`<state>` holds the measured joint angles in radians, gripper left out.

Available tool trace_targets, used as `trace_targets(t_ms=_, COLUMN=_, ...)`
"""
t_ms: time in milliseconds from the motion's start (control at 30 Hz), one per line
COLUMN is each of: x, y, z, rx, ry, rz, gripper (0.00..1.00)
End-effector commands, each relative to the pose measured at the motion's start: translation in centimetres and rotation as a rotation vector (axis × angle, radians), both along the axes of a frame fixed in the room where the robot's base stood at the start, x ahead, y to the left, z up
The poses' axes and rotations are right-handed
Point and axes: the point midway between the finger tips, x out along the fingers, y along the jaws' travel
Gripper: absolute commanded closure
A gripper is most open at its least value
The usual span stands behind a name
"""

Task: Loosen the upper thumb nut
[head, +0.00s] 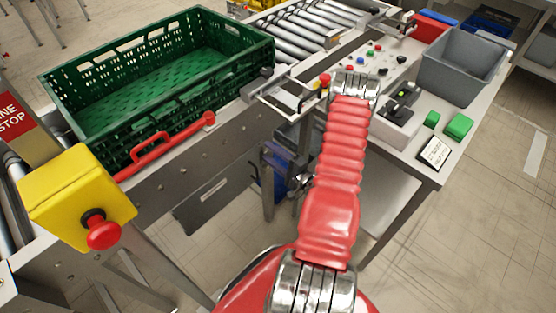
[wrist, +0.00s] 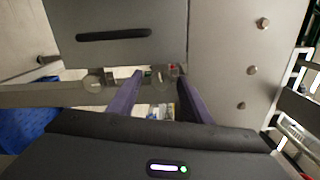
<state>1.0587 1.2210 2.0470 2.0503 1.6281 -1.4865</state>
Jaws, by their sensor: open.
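In the wrist view my gripper (wrist: 160,74) is open, with two purple fingers apart and nothing clearly held between them. A small round grey part (wrist: 162,76) shows between the fingertips, and a similar round part (wrist: 93,82) lies left of them. Both sit by the edge of a grey panel (wrist: 120,15) with a dark slot. They may be the thumb nuts, but they are too small and dim to tell, and I cannot tell which is upper. In the head view my red arm reaches forward, and its gripper is hidden.
A green crate (head: 96,138) sits on the conveyor at left, beside a red handle (head: 165,142). A yellow stop box (head: 77,195) stands nearest. At right a bench holds a grey bin (head: 462,67), a control panel (head: 372,62) and green blocks (head: 458,127).

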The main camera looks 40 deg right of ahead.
Motion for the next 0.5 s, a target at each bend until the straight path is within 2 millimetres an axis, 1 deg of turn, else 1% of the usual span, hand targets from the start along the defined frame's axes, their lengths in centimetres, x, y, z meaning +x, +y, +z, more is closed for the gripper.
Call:
trace_targets(t_ms=167, x=-1.1, y=-0.2, z=0.0, rx=0.001, ry=0.001, rz=-0.003, gripper=0.55)
trace_targets(t_ms=500, x=-5.2, y=-0.3, z=0.0, rx=0.002, ry=0.001, rz=-0.004, gripper=0.55)
